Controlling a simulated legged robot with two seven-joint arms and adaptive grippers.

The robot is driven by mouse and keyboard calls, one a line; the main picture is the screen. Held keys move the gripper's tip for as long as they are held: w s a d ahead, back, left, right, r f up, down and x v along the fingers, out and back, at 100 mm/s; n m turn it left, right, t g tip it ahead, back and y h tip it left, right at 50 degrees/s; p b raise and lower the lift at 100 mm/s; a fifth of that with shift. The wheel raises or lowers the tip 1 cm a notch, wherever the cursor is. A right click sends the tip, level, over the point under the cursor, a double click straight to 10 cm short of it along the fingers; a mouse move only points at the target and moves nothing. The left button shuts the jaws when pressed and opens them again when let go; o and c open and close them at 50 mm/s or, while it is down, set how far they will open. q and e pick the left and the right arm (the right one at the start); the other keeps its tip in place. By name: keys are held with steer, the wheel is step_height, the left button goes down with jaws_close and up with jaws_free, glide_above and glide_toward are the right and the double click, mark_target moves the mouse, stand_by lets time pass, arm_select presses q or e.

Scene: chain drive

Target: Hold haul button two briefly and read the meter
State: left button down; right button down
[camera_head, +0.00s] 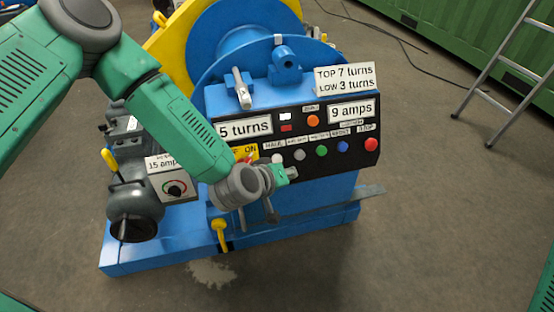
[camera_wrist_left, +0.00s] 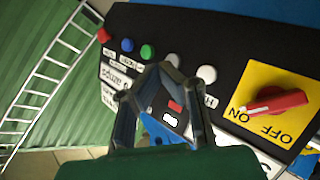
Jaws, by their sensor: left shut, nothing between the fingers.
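The black control panel (camera_head: 350,158) on the blue winch holds a row of buttons. A white button (camera_wrist_left: 207,74) and a grey button (camera_wrist_left: 173,60) stand side by side; the grey one also shows in the head view (camera_head: 299,154). Small labels sit above them, partly unreadable. My left gripper (camera_head: 290,173) is shut and empty in front of the panel. In the left wrist view its fingertips (camera_wrist_left: 168,70) line up with the grey button; I cannot tell if they touch. Meter plates read "9 amps" (camera_head: 351,112) and "5 turns" (camera_head: 245,129). My right gripper is not in view.
Green (camera_head: 321,150), blue (camera_head: 343,146) and red (camera_head: 371,144) buttons continue the row. A red rotary switch (camera_wrist_left: 275,103) points toward ON. A sign (camera_head: 344,78) reads "TOP 7 turns, LOW 3 turns".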

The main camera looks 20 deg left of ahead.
mark_target(277, 159)
arm_select(q)
steer(key=w+a+f+b, duration=0.4)
steer(key=w, duration=0.2)
steer(key=shift+w+a+b, duration=0.25)
steer(key=shift+w+b, duration=0.05)
steer(key=shift+b, duration=0.05)
